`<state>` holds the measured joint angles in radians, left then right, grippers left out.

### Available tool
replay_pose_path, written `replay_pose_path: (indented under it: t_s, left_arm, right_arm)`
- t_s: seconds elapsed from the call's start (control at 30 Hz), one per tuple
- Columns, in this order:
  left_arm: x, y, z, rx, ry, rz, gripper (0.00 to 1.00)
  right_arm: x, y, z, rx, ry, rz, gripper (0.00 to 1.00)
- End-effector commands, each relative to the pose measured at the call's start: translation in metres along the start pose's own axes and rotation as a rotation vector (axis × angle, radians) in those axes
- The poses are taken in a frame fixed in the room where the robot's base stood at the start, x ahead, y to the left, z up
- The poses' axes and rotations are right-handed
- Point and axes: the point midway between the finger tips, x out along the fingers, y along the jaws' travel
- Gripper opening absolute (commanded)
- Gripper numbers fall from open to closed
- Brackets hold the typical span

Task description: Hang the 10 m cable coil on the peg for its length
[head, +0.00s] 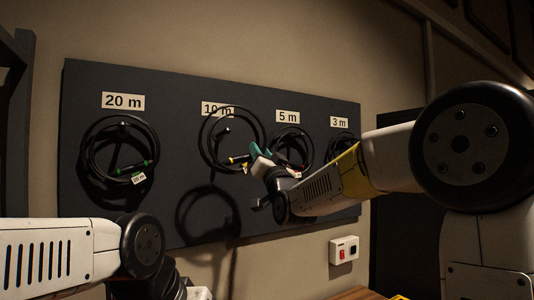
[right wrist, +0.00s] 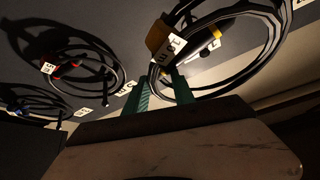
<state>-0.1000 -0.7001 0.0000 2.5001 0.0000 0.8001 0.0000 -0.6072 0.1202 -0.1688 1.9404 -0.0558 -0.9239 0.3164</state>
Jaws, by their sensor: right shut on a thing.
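The black 10 m cable coil (head: 201,142) is held in front of the 10 m label (head: 216,108). Its upper loop overlaps that label and a dark peg (head: 224,129) shows inside the loop. My right gripper (head: 257,151) is shut on the coil's lower right side, near its yellow-marked plug (head: 238,159). In the right wrist view, the coil (right wrist: 272,60) rises beyond the teal fingers (right wrist: 160,89), with a white tag (right wrist: 170,48). Its shadow falls low on the board. I cannot tell whether the loop surrounds the peg. My left gripper is out of view.
The dark board (head: 270,215) also carries a 20 m coil (head: 84,150) with green plugs, a 5 m coil (head: 311,150) close beside my right gripper, and a partly hidden 3 m coil (head: 333,143). A white switch box (head: 344,250) is below right.

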Motion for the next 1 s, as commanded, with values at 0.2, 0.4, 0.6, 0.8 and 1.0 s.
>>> replay_pose_path:
  t_s: [0.2,0.4,0.6,0.8,1.0]
  left_arm:
    - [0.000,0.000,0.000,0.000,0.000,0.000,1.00]
    - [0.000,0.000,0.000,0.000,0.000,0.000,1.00]
    - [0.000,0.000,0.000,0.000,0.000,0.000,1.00]
    - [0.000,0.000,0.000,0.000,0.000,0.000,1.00]
    - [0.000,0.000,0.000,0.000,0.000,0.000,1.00]
  right_arm:
    - [0.011,0.001,0.006,0.001,0.003,-0.001,0.00]
    - [0.020,0.001,0.012,0.001,0.003,0.000,0.00]
    - [0.030,0.002,0.019,0.001,0.003,-0.001,0.00]
    - [0.039,0.002,0.025,0.000,0.003,-0.001,0.00]
    - [0.049,0.003,0.031,0.000,0.003,-0.001,0.00]
